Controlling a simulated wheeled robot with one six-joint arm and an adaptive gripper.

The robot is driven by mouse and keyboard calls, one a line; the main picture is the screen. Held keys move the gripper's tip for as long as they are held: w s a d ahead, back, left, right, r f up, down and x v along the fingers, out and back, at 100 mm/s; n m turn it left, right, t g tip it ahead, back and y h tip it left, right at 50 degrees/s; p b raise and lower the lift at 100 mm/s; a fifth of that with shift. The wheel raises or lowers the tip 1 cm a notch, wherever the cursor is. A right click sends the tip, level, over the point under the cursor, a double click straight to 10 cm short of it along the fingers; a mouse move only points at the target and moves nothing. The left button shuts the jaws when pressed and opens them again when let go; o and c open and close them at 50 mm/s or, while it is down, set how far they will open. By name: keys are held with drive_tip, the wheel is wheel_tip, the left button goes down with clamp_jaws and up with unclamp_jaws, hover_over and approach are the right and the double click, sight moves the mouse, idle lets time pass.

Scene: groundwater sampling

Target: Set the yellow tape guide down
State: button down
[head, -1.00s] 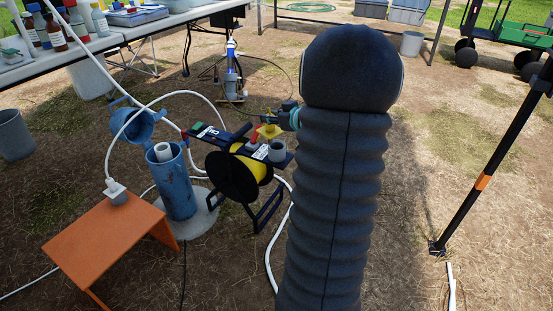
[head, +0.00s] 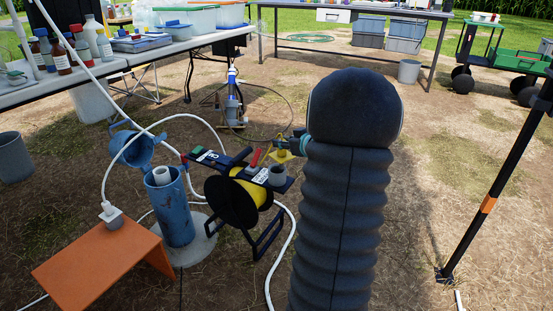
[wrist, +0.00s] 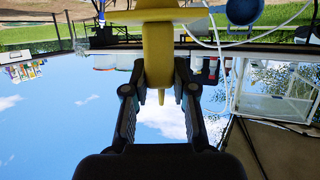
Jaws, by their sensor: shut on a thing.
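The yellow tape guide (head: 283,150) is held by my gripper (head: 302,140), just above and right of the reel frame's top in the head view. In the wrist view the yellow guide (wrist: 158,45) fills the space between the fingers of my gripper (wrist: 160,88), which are closed on its stem. The reel (head: 232,202) with yellow tape stands on a black frame on the ground, left of my arm. Whether the guide touches the plate cannot be told.
A blue well casing (head: 173,208) with its cap open stands left of the reel. An orange stand (head: 100,250) is at the front left. White hoses cross the ground. A table (head: 130,58) with bottles is behind. Open dirt lies to the right.

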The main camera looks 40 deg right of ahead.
sight(283, 155)
drive_tip(key=shift+w+a+f, duration=0.2)
drive_tip(key=shift+w+f, duration=0.15)
drive_tip(key=shift+w, duration=0.15)
drive_tip(key=shift+w+a+f, duration=0.2)
drive_tip(key=shift+w+f, duration=0.15)
drive_tip(key=shift+w, duration=0.1)
drive_tip(key=shift+f+b, duration=0.75)
drive_tip(key=shift+f, duration=1.15)
drive_tip(key=c, duration=0.9)
unclamp_jaws()
drive_tip(key=shift+f, duration=0.1)
drive_tip(key=shift+c, duration=0.2)
